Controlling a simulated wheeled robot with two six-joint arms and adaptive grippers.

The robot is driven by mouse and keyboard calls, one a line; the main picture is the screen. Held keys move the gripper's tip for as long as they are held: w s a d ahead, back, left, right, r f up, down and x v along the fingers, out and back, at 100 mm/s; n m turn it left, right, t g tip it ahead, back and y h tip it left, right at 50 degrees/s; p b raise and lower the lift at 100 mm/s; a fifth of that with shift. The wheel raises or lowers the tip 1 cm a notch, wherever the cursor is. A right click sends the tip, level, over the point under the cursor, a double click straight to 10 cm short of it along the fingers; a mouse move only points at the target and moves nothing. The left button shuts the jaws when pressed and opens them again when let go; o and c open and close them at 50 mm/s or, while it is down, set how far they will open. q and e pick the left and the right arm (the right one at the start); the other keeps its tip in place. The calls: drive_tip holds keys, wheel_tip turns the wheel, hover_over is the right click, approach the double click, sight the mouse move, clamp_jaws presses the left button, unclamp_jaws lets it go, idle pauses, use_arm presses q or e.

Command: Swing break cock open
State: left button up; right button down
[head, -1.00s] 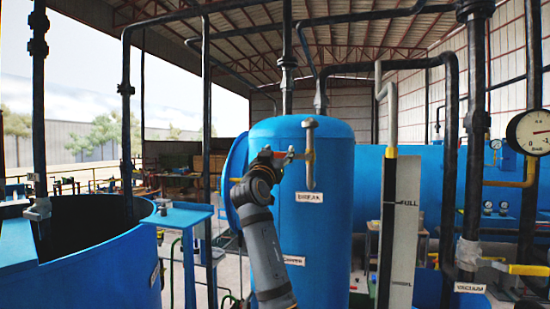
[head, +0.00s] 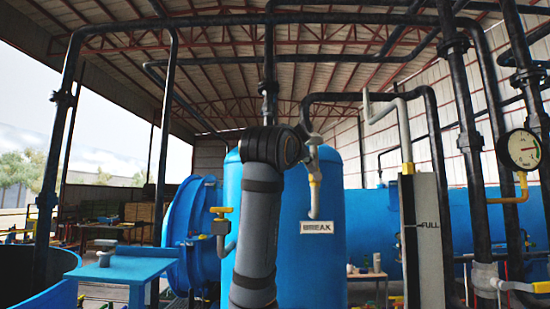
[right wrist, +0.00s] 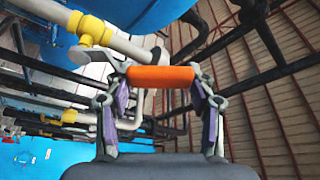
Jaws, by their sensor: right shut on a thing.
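The break cock (head: 314,180) is a grey pipe fitting with a yellow collar on the front of the upright blue tank (head: 232,200), above the "BREAK" label (head: 322,227). Its orange handle (right wrist: 160,77) shows in the right wrist view, lying crosswise between the fingers. My right gripper (right wrist: 160,84) is shut on this handle. In the head view my right arm stands upright just left of the cock, and it hides the gripper and handle. In the right wrist view a grey pipe with a yellow fitting (right wrist: 90,30) runs at upper left. My left gripper is not in view.
The "FULL" level board (head: 422,240) and a pressure gauge (head: 520,150) stand to the right, among black pipes. Another yellow-handled valve (head: 221,211) is left of my arm. A small blue table (head: 130,268) stands at lower left.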

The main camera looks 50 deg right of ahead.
drive_tip(key=shift+s+d+r+m, duration=0.2)
drive_tip(key=shift+s+r+m, duration=0.05)
drive_tip(key=shift+m, duration=0.35)
drive_tip(key=shift+s+d+r+m+g+y+p, duration=0.15)
drive_tip(key=shift+s+d+m+g+y, duration=0.3)
drive_tip(key=shift+m, duration=0.65)
drive_tip(key=shift+s+d+r+m+g+y+p, duration=0.15)
drive_tip(key=shift+s+d+m+g+p, duration=0.15)
drive_tip(key=shift+s+d+m, duration=0.6)
drive_tip(key=shift+s+d+r+m+g+y+p, duration=0.15)
drive_tip(key=shift+s+m+g+y, duration=0.25)
drive_tip(key=shift+m, duration=0.9)
drive_tip(key=shift+s+d+f, duration=0.1)
drive_tip(key=shift+f, duration=0.05)
drive_tip(key=c, duration=0.7)
unclamp_jaws()
drive_tip(key=shift+d, duration=0.1)
